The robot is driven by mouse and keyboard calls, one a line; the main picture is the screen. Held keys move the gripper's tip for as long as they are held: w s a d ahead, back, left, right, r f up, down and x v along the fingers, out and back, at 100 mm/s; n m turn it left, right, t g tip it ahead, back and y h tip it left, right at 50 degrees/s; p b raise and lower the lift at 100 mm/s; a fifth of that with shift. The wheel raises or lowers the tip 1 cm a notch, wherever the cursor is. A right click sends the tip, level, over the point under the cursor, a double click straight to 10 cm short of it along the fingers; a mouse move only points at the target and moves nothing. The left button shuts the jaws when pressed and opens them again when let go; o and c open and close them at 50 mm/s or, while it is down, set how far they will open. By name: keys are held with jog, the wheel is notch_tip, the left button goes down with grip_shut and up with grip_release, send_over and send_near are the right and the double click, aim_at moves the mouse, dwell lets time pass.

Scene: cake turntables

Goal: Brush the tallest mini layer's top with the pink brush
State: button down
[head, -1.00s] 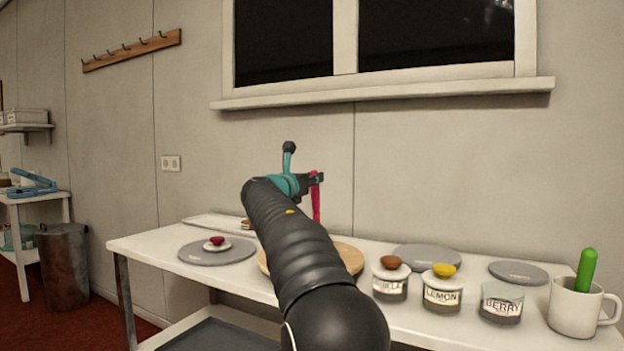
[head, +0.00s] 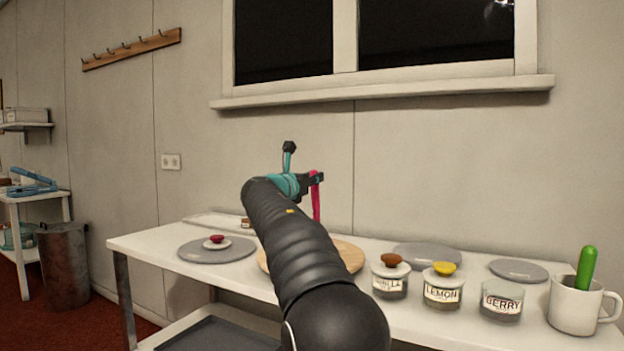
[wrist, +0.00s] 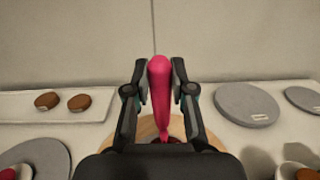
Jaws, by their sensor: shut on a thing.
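My gripper (head: 316,178) is shut on the pink brush (head: 316,204) and holds it above the round wooden board (head: 350,256). In the wrist view the brush (wrist: 159,85) stands roughly upright between the fingers (wrist: 159,66), its lower end pointing down at the board (wrist: 148,128). Something dark red shows under the brush's lower end, mostly hidden by my gripper; I cannot tell its height or whether the brush touches it. Two brown mini layers, a left one (wrist: 47,102) and a right one (wrist: 78,103), lie on a white tray (wrist: 20,110) at the back left.
A grey turntable (head: 195,255) holds a white lid with a red knob. Two empty grey turntables, one behind the jars (head: 428,257) and one farther right (head: 518,271), stand at the back. Vanilla, lemon and berry jars line the front right. A white mug (head: 572,312) holds a green-handled tool.

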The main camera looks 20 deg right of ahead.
jog(key=shift+f, duration=0.1)
jog(key=shift+s+p, duration=0.25)
jog(key=shift+p, duration=0.95)
dwell(2.5)
jog(key=shift+d, duration=0.1)
